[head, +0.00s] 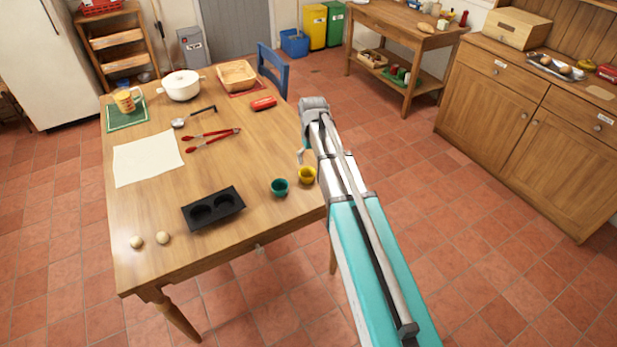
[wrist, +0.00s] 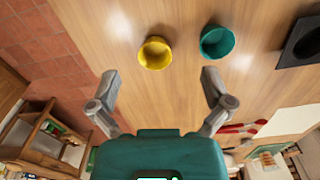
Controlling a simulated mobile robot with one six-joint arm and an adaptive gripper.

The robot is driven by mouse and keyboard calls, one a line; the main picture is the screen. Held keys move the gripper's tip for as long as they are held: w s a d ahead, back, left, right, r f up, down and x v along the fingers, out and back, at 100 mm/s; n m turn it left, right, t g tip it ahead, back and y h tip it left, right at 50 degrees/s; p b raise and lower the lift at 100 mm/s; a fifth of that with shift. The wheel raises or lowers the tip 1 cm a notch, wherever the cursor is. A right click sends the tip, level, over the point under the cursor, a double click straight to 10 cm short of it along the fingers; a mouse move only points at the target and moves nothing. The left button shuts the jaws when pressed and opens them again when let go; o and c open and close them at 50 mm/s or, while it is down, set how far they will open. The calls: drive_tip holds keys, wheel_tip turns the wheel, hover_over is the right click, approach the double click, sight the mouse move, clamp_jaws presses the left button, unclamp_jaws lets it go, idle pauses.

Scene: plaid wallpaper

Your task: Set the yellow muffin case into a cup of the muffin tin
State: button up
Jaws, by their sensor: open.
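The yellow muffin case (head: 307,175) stands upright near the table's right edge, just right of a teal case (head: 280,187). In the wrist view the yellow case (wrist: 155,54) lies ahead of my gripper (wrist: 160,88), roughly between the lines of its fingers and apart from them. My gripper is open and empty; in the head view it is mostly hidden by my arm, with a finger showing just above the yellow case. The black muffin tin (head: 213,208) with two cups lies to the left, near the table's front edge. Its cups look empty. A corner of it shows in the wrist view (wrist: 300,45).
Red tongs (head: 212,139), a ladle (head: 193,117), a cream sheet (head: 147,158), a white pot (head: 182,86) and a mug (head: 126,101) are farther back. The wood between tin and teal case is clear.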

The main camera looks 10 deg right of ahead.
hover_over(307, 171)
drive_tip(key=s, duration=0.2)
drive_tip(key=shift+n, duration=0.4)
drive_tip(key=shift+f, duration=0.15)
wheel_tip(307, 171, down, 8)
drive_tip(key=b, duration=0.8)
drive_tip(key=shift+f+b, duration=0.15)
drive_tip(key=shift+b, duration=0.15)
drive_tip(key=shift+s+f, duration=0.1)
drive_tip(key=shift+s+a+f+b, duration=0.1)
drive_tip(key=shift+f+b, duration=1.2)
drive_tip(key=shift+a+f+b, duration=0.1)
drive_tip(key=shift+f+b, duration=1.15)
drive_tip(key=shift+b, duration=0.05)
drive_tip(key=c, duration=0.6)
